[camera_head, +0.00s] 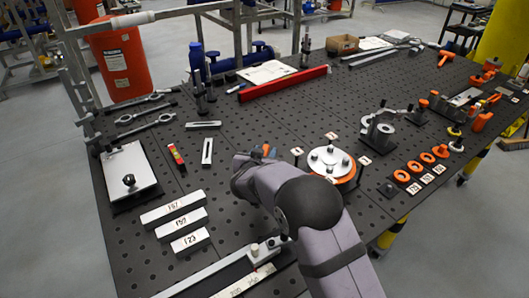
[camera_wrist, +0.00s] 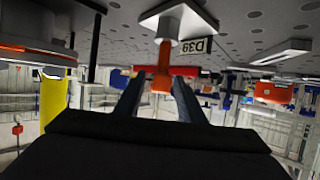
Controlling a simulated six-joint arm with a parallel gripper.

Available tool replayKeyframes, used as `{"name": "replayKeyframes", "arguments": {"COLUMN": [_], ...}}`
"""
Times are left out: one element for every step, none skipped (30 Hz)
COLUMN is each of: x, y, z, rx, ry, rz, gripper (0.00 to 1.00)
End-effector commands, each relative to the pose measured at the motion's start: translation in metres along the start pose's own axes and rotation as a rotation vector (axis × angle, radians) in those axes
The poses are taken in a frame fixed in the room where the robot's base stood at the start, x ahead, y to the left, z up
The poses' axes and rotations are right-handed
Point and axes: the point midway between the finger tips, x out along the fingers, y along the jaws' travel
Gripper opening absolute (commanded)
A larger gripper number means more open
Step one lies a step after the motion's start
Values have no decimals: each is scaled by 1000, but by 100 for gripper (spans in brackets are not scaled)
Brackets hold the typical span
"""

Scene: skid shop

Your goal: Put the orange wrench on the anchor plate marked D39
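The orange wrench (camera_wrist: 161,84) is T-shaped and stands upright at the middle of the wrist view, which is upside down. Its stem reaches the light anchor plate (camera_wrist: 150,18), beside a tag reading D39 (camera_wrist: 197,45); the seating at its foot is hard to make out. My gripper (camera_wrist: 159,79) has a dark finger on each side of the wrench, with a visible gap to it, and looks open. In the head view only a bit of orange (camera_head: 266,149) shows past my wrist; the plate and fingers are hidden there.
A round orange-and-white fixture (camera_head: 331,161) with small tags stands right of my wrist. Labelled bars (camera_head: 174,208) lie at the left. Another orange T-shaped tool (camera_head: 445,57) lies at the back right. A long red bar (camera_head: 284,84) lies behind; the perforated tabletop before it is fairly clear.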

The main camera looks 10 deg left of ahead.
Motion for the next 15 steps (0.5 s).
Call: {"name": "replayKeyframes", "arguments": {"x": [0,0,0,0,0,0,-1,-1,-2,-3,-5,-8,-10,-13,-17], "y": [0,0,0,0,0,0,0,0,0,0,0,-1,-1,-1,-1], "z": [0,0,0,0,0,-1,-2,-2,-4,-3,-3,-3,-3,-2,-2], "rx": [0,0,0,0,0,0,0,0,0,0,0,0,0,0,0], "ry": [0,0,0,0,0,0,0,0,1,0,0,1,0,1,1], "rz": [0,0,0,0,0,0,0,0,0,-1,-1,-1,-1,-1,-2], "gripper": [36,36,36,36,36,36,36,36,36,36,36,36,36,36,36]}}
